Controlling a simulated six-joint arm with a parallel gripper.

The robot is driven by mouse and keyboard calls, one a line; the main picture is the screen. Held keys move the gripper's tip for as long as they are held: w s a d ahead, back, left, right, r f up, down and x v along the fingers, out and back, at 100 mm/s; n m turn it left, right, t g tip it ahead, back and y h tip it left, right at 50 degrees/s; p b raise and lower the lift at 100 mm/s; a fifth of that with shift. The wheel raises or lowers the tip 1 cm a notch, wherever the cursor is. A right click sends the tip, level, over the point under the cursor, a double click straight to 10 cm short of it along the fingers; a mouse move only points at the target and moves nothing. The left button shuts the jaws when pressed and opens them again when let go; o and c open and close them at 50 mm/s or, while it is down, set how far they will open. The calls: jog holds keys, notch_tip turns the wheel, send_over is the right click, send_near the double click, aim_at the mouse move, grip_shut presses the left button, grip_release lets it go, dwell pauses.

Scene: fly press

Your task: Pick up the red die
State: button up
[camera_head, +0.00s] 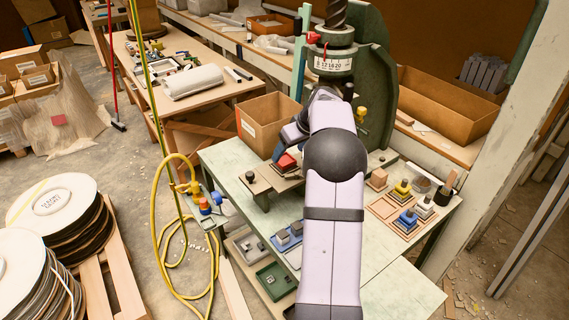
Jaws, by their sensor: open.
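The red die (287,161) sits on the flat brownish plate (262,184) of the press, left of my arm. My gripper (284,153) is at the far end of my arm, turned to the left, just above and around the red die's upper part. It is open. The fingers are small and dark here, so I cannot tell whether they touch the die. My own arm hides much of the press bed and the table behind it.
A cardboard box (262,123) stands behind the red die. The green press frame (376,80) rises behind my arm.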

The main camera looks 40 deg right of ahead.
aim_at(284, 160)
jog(key=shift+p+x, duration=1.2)
jog(key=shift+x, duration=1.35)
jog(key=shift+d, duration=0.1)
jog(key=shift+r, duration=0.1)
jog(key=c, duration=1.5)
